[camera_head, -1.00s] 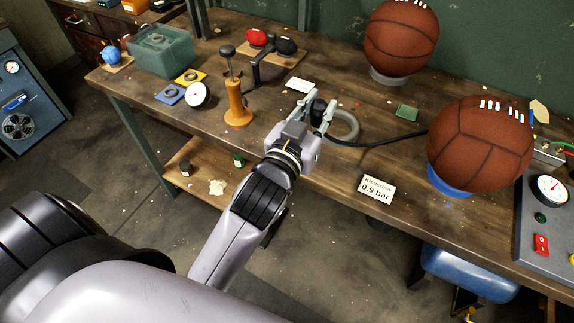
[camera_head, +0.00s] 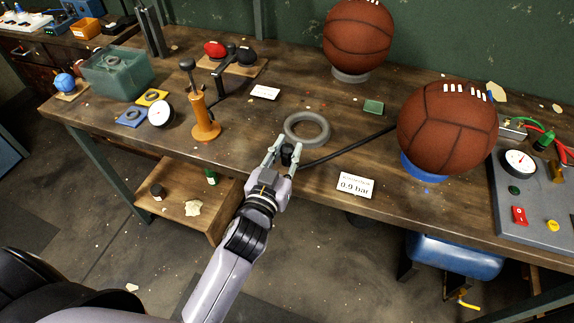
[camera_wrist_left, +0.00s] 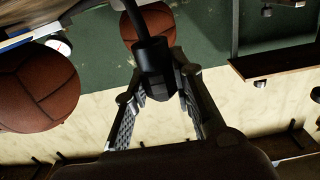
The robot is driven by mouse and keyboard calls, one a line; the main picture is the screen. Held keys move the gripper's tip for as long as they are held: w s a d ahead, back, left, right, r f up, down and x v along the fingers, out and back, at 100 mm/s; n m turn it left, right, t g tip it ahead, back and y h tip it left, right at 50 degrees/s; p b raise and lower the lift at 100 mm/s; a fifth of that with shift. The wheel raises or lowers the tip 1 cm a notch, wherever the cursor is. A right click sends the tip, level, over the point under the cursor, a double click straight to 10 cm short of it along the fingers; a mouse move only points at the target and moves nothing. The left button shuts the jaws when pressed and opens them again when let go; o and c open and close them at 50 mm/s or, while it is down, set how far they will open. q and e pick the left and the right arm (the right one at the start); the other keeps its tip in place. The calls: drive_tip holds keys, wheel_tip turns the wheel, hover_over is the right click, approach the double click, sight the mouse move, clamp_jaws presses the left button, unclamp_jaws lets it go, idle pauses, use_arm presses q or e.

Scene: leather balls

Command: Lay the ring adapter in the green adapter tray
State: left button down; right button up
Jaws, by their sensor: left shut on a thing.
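My left gripper (camera_head: 286,148) is shut on a black fitting (camera_head: 287,156) at the end of a black hose. In the left wrist view the black fitting (camera_wrist_left: 156,78) sits between the fingers. They are near the bench's front edge. Small grey rings that look like adapters lie on a yellow square (camera_head: 155,93) and a blue square (camera_head: 126,122) at the left; I cannot tell which is the task's ring adapter. A translucent green box (camera_head: 113,82) behind them has a ring shape inside. A small, flat green square (camera_head: 373,107) lies right of centre. I cannot tell which is the tray.
A large grey ring (camera_head: 307,143) lies beyond the gripper. Brown leather balls (camera_head: 447,125) rest on stands at the right and back. A control panel (camera_head: 535,210) is far right.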

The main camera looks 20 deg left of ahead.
sight(287, 165)
use_arm(q)
wheel_tip(287, 165, down, 5)
drive_tip(key=shift+r+b, duration=0.2)
drive_tip(key=shift+b, duration=0.2)
use_arm(e)
drive_tip(key=shift+a+f, duration=0.4)
drive_tip(key=shift+a, duration=0.15)
drive_tip(key=shift+d, duration=0.1)
use_arm(q)
drive_tip(key=shift+f, duration=0.15)
drive_tip(key=c, duration=1.4)
unclamp_jaws()
drive_tip(key=shift+o, duration=0.2)
use_arm(e)
drive_tip(key=shift+d+f, duration=0.1)
drive_tip(key=shift+d, duration=0.2)
